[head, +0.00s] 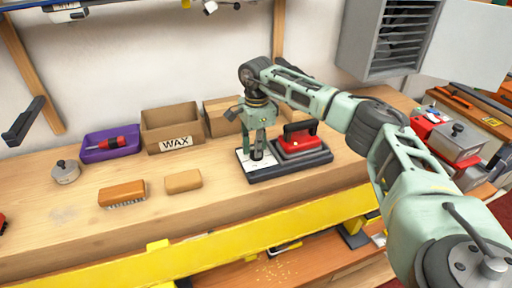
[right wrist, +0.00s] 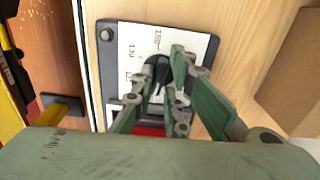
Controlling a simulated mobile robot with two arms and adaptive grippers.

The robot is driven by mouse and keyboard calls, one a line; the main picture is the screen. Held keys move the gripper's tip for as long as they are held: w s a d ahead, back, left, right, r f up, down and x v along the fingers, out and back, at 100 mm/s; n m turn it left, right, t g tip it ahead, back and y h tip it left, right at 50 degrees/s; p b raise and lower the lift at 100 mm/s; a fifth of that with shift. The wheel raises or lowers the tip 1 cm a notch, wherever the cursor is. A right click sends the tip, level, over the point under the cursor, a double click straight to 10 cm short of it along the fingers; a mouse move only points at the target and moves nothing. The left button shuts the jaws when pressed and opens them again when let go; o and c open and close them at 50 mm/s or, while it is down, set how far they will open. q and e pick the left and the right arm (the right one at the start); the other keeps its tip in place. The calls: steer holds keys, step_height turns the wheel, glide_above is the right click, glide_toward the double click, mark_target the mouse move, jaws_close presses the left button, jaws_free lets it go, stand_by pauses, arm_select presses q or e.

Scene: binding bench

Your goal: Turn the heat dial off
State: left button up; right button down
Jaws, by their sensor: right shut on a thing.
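The heat dial (right wrist: 157,78) is a dark knob on a white scale plate (right wrist: 126,40) with printed numbers. The plate is on the left part of a black base (head: 290,170) on the bench. My right gripper (head: 258,150) comes down onto the dial from above. In the right wrist view, the gripper (right wrist: 165,85) is shut with its fingers on either side of the dial. The fingers hide part of the dial and scale, so I cannot tell its setting. A red block with a black handle (head: 299,134) sits on the right part of the base. My left gripper is not in view.
Behind the base stand cardboard boxes, one marked WAX (head: 172,128), and a purple tray (head: 109,143) with a red-handled tool. Two blocks (head: 183,181) (head: 122,194) and a round lidded pot (head: 65,172) lie left. A yellow rail (head: 220,240) runs along the front.

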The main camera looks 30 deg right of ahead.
steer(key=c, duration=2)
jaws_free()
steer(key=shift+s+f, duration=0.1)
steer(key=shift+s, duration=0.05)
steer(key=shift+c, duration=0.2)
steer(key=shift+o, duration=0.6)
steer(key=shift+s, duration=0.1)
step_height(320, 180, up, 12)
